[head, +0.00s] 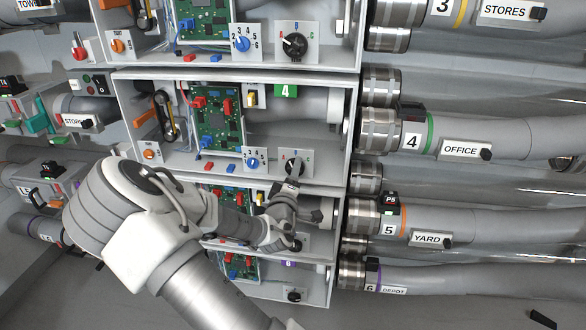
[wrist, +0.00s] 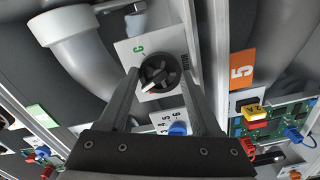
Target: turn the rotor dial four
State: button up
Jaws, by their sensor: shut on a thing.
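Rotor dial four (head: 289,163) is a black round knob on a white plate lettered A to C, low in the box with the green 4 label (head: 285,91). In the wrist view the dial (wrist: 160,74) shows a pale bar and a red mark, with the letter C near it. My gripper (head: 292,173) reaches it from below in the head view. In the wrist view the fingers (wrist: 162,78) lie on either side of the dial, shut on it. The fingers and arm hide part of the plate.
A blue numbered knob (head: 252,162) sits left of the dial, and a green circuit board (head: 218,118) beyond it. The box with the orange 5 label (wrist: 241,65) lies just below. A grey pipe marked OFFICE (head: 470,137) runs out to the right.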

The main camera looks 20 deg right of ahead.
jog(key=shift+n+p, duration=1.05)
jog(key=shift+n, duration=2.55)
jog(key=o, duration=1.4)
jog(key=shift+c, duration=0.2)
jog(key=shift+s+f, duration=0.1)
jog(key=shift+f, duration=0.05)
jog(key=shift+s+a, duration=0.1)
jog(key=shift+s, duration=0.05)
